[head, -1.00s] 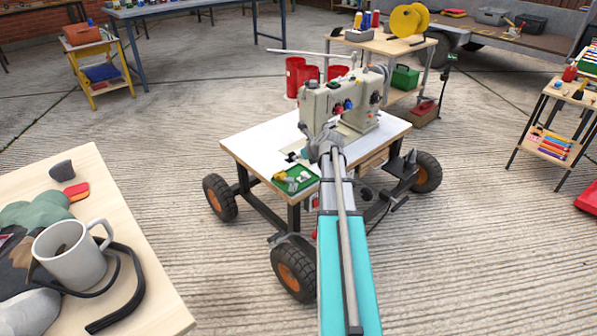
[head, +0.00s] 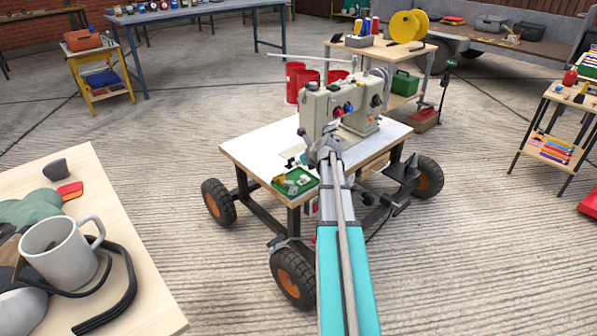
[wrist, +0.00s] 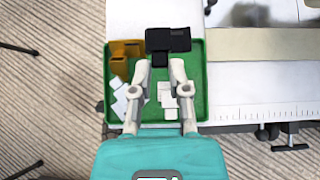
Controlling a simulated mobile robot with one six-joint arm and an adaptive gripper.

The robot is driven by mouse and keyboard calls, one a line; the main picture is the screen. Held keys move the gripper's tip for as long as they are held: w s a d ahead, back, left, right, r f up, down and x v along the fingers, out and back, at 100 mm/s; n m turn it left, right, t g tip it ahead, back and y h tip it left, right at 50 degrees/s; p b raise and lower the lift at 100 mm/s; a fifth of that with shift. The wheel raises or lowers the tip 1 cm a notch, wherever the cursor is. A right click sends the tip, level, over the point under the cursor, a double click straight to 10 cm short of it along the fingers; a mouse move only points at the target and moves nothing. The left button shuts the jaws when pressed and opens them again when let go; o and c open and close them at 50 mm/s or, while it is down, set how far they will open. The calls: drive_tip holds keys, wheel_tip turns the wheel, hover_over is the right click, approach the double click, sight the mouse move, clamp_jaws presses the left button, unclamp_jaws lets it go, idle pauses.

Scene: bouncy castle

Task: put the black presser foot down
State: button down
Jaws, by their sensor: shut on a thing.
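The black presser foot (wrist: 168,40) is at the tips of my gripper (wrist: 159,65) in the wrist view, over the far edge of a green tray (wrist: 196,105). The fingers are closed on its narrow near end, and its wider part points away from me. I cannot tell how high above the tray it is. The tray also shows in the head view (head: 282,188), at the front corner of the white-topped sewing table (head: 250,145).
The tray holds a yellow-brown part (wrist: 122,60) at left and several white pieces (wrist: 128,98). A beige sewing machine (head: 335,105) stands on the table behind my gripper. A table with a white mug (head: 62,252) is at front left. Concrete floor lies open between the tables.

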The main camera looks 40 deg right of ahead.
drive_tip(key=shift+f+b, duration=1)
drive_tip(key=shift+f, duration=0.3)
drive_tip(key=shift+f+b, duration=0.6)
drive_tip(key=c, duration=0.6)
unclamp_jaws()
drive_tip(key=shift+r, duration=0.25)
drive_tip(key=shift+r+p, duration=0.45)
drive_tip(key=shift+p, duration=0.25)
drive_tip(key=shift+s+r, duration=0.2)
drive_tip(key=shift+r, duration=0.05)
drive_tip(key=p+v, duration=0.7)
drive_tip(key=v, duration=0.4)
drive_tip(key=shift+s+p, duration=0.15)
drive_tip(key=shift+p, duration=0.25)
